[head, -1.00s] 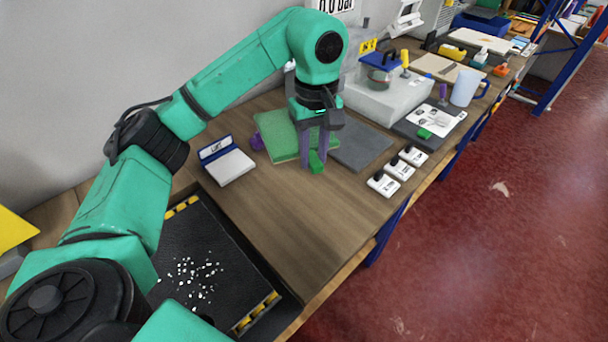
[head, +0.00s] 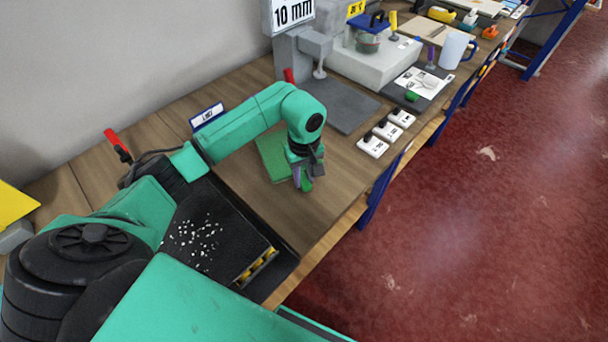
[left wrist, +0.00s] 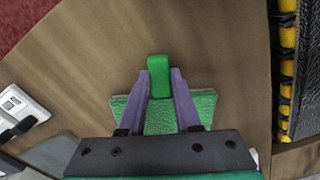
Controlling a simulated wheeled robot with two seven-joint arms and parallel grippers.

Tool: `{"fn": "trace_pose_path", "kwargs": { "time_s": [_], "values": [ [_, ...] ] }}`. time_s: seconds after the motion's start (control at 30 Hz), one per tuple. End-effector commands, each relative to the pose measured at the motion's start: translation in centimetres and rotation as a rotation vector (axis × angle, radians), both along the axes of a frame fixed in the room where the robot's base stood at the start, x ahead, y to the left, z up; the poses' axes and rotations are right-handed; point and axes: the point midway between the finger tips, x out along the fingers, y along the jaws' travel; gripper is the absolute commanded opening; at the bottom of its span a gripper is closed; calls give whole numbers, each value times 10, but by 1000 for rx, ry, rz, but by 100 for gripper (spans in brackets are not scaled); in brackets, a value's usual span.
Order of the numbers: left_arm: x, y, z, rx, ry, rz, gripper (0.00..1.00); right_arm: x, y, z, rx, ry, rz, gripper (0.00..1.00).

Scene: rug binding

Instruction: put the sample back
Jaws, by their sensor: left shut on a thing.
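A small green block (left wrist: 158,75), which I take to be the sample, sits between the purple fingers of my left gripper (left wrist: 160,88). The gripper is shut on it. In the head view my left gripper (head: 303,180) is at the near right side of a larger green textured mat (head: 267,150), with the block (head: 307,184) at its fingertips. In the left wrist view the mat (left wrist: 165,118) shows behind and between the fingers. I cannot tell whether the block touches the table. My right gripper is not in view.
A grey plate (head: 345,108) lies beyond the mat. A dark board (head: 435,77) bears a paper and another green piece (head: 411,96). A black tray (head: 205,240) holds white bits. Bare wood lies before the gripper.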

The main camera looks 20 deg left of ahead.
Motion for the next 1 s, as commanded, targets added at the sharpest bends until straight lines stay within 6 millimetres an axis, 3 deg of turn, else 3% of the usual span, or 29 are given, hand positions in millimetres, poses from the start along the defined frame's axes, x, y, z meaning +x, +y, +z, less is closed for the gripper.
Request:
{"fn": "trace_pose_path", "kwargs": {
  "time_s": [0.03, 0.07, 0.1, 0.13, 0.57, 0.67, 0.83, 1.0],
  "values": [
    [0, 0, 0, 0, 0, 0, 0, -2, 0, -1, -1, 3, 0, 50],
    [0, 0, 0, 0, 0, 0, 43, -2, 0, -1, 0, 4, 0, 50],
    [0, 0, 0, 0, 0, 0, 58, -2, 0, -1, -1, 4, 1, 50],
    [0, 0, 0, 0, 0, 0, 61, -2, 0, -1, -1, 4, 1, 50],
    [1, 0, 10, -1, -4, 1, 61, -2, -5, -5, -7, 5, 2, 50],
    [2, 1, 26, 1, -6, 0, 61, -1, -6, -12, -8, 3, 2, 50],
    [2, 0, 73, 0, -8, 0, 61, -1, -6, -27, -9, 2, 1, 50],
    [1, 0, 112, 1, -3, 2, 61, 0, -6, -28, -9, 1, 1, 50]
  ]
}}
